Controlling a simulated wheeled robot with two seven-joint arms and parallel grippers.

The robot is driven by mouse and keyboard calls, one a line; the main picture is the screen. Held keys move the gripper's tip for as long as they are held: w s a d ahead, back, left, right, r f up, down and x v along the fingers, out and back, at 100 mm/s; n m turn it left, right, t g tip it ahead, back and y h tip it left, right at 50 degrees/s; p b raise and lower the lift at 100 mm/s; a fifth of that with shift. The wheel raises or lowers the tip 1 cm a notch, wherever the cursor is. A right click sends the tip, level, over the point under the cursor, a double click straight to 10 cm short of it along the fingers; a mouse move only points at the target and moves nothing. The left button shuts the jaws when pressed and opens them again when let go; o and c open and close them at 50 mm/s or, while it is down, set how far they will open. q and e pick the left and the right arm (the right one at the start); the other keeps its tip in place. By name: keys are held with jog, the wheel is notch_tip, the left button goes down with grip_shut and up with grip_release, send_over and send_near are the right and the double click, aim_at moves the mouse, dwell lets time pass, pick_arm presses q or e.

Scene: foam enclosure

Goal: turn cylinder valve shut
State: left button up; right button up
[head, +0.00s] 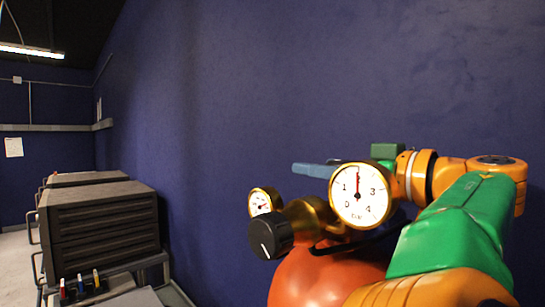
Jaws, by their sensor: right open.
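An orange-red cylinder (318,282) stands at the lower right, its lower part cut off by the frame. On top is a brass fitting (308,214) with a black knob (270,238) that bears a white line. A large white gauge (359,195) faces me, its needle pointing straight up; a smaller gauge (262,203) sits behind to the left. I cannot make out a separate cylinder valve handle. My right gripper (306,169) is open, its blue fingers pointing left behind and above the large gauge. Whether it touches anything is hidden. My left gripper is out of view.
A blue wall (230,100) runs close behind the cylinder. Dark drawer cabinets (100,225) stand at the left, with several small coloured items (80,284) in front. My green and orange right arm fills the lower right.

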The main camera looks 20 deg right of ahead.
jog(key=s+a+r, duration=0.3)
jog(key=s+r, duration=0.3)
jog(key=s+a+r, duration=0.3)
jog(key=s+r, duration=0.3)
jog(key=r, duration=0.1)
jog(key=shift+a, duration=0.4)
